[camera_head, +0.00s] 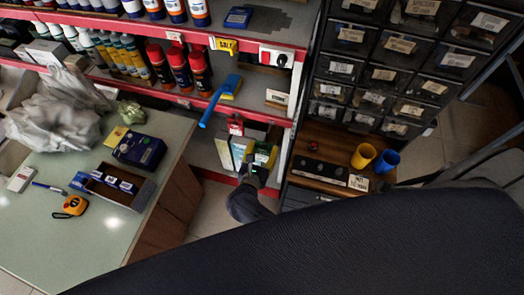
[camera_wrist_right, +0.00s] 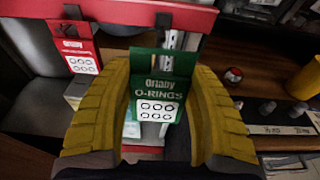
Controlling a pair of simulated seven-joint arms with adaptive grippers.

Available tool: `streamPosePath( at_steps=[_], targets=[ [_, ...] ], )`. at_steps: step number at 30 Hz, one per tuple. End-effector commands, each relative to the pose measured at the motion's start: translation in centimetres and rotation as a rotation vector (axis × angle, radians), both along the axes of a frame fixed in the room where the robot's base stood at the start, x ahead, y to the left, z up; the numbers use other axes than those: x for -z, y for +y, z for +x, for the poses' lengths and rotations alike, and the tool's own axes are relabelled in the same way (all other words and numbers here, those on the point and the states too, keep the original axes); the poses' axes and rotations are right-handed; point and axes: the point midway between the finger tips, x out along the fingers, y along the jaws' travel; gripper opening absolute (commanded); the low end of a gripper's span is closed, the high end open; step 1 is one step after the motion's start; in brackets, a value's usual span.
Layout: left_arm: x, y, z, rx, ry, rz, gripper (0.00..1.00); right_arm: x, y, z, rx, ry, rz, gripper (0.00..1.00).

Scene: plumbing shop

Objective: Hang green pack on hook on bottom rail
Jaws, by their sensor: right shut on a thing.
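The green O-rings pack (camera_wrist_right: 146,70) is upright between the yellow fingers of my right gripper (camera_wrist_right: 165,118), which is shut on it. Its printed front and white label face the wrist camera. In the right wrist view the red rail (camera_wrist_right: 120,14) runs across the top, with a dark hook (camera_wrist_right: 163,20) just above the pack's top edge. I cannot tell whether the hook touches the pack. In the head view my right gripper (camera_head: 258,160) is by the shelf's lower right end, and the pack is hard to make out. My left gripper is not in view.
A red O-rings pack (camera_wrist_right: 77,58) hangs on the rail left of the green one; it also shows in the head view (camera_head: 236,125). Yellow (camera_head: 363,156) and blue (camera_head: 386,161) cups stand on the wooden surface at right. A blue-handled tool (camera_head: 212,104) juts out from the shelf above.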

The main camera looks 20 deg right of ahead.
Motion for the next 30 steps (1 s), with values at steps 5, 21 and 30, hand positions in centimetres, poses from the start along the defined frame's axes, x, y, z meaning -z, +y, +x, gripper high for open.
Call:
streamPosePath(
  at_steps=[5,21,30],
  targets=[
    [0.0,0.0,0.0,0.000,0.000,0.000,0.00,0.0,-0.6,0.8,0.000,-0.001,-0.002,0.35],
    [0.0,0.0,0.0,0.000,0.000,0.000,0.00,0.3,-2.2,3.0,0.001,-0.001,-0.001,0.35],
    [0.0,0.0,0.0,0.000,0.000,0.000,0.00,0.4,-3.1,4.2,0.001,0.000,0.000,0.35]
  ],
)
